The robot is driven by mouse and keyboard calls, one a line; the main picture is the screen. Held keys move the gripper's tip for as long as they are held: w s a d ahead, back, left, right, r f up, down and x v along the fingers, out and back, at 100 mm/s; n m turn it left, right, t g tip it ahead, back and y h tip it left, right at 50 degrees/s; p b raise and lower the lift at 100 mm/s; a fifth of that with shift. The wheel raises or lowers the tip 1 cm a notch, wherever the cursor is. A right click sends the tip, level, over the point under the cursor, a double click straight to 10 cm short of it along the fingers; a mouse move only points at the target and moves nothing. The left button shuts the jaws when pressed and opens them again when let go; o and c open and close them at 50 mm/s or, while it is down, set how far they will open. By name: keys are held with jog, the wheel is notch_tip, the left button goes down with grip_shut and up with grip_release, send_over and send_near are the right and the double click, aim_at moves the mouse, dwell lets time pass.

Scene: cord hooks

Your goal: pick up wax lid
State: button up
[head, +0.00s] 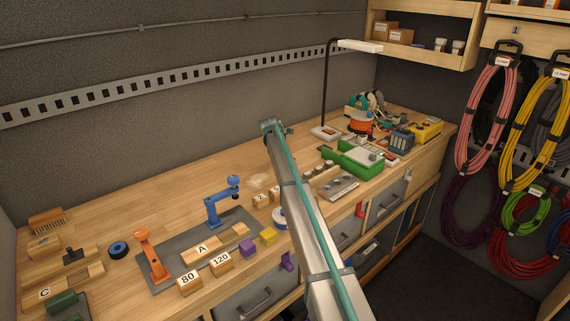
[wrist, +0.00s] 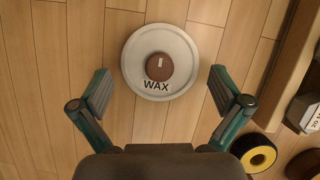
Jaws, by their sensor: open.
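The wax lid (wrist: 160,62) is a round, pale grey disc with a brown knob in its middle and the word WAX near its lower edge in the wrist view. It appears to lie flat on a wooden plank surface. My gripper (wrist: 160,88) is open and empty, with one finger on each side of the lid and visible gaps between fingers and rim. The fingers look to be above the lid; the height is hard to tell. In the head view my arm crosses the bench, and I cannot make out the gripper or the lid for certain.
In the wrist view, a black ring with a yellow centre (wrist: 258,155) lies right of my gripper, and a wooden ledge (wrist: 283,65) runs along the right. In the head view, the bench holds a blue clamp stand (head: 213,208), an orange stand (head: 151,257) and a green box (head: 362,158).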

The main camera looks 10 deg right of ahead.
jog(key=shift+s, duration=0.1)
jog(key=c, duration=1.6)
jog(key=shift+c, duration=0.7)
